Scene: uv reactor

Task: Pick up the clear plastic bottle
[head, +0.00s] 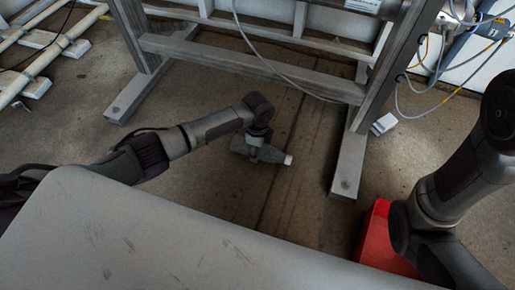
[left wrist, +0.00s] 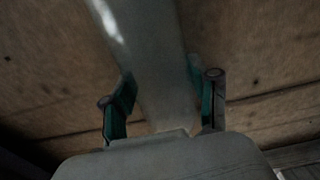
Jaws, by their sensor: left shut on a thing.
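The clear plastic bottle (head: 270,155) shows in the head view as a greyish, see-through body with a white cap at its right end. It lies roughly sideways in my left gripper (head: 257,148), above the floor; its height cannot be told. In the left wrist view the bottle (left wrist: 150,65) runs between the two green-padded fingers of my left gripper (left wrist: 163,108), which is shut on it. The top part of the bottle is cut off in that view. My right arm shows at the right of the head view, but its gripper is out of sight.
A grey metal frame (head: 250,68) with feet stands behind the bottle. A red object (head: 376,238) is at the lower right. White pipes (head: 50,52) lie at the upper left. Cables hang at the upper right. Bare concrete floor surrounds the bottle.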

